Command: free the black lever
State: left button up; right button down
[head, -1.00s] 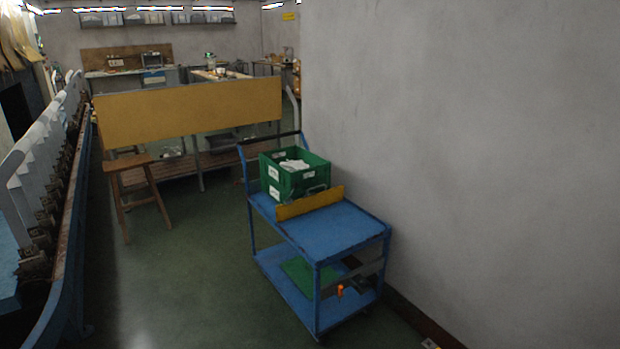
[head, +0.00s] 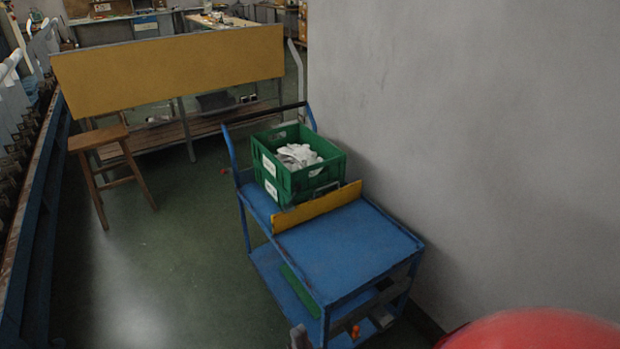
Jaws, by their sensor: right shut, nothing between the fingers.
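I cannot clearly make out a black lever. A small dark bar (head: 326,188) shows between the green crate (head: 318,180) and the yellow board (head: 316,207) on the blue cart (head: 345,250), but I cannot tell whether it is the lever. The crate stands on the cart's top behind the board. A grey tip of my right gripper (head: 300,338) shows at the bottom edge, in front of the cart's near left corner. It is shut and empty. Most of it is out of frame. My left gripper is not in view.
White cloth (head: 298,156) lies in the crate. An orange knob (head: 355,331) shows low on the cart. A grey wall (head: 480,150) stands close on the right. A wooden stool (head: 104,150) and a long yellow panel (head: 170,72) stand behind. Floor left of the cart is clear.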

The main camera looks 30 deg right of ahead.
aim_at(298, 187)
jog(key=i+l, duration=0.1)
jog(key=l, duration=0.25)
jog(key=i+l, duration=0.15)
jog(key=l, duration=0.2)
jog(key=i+l, duration=0.1)
jog(key=l, duration=0.2)
jog(key=i+l, duration=0.15)
jog(key=l, duration=0.85)
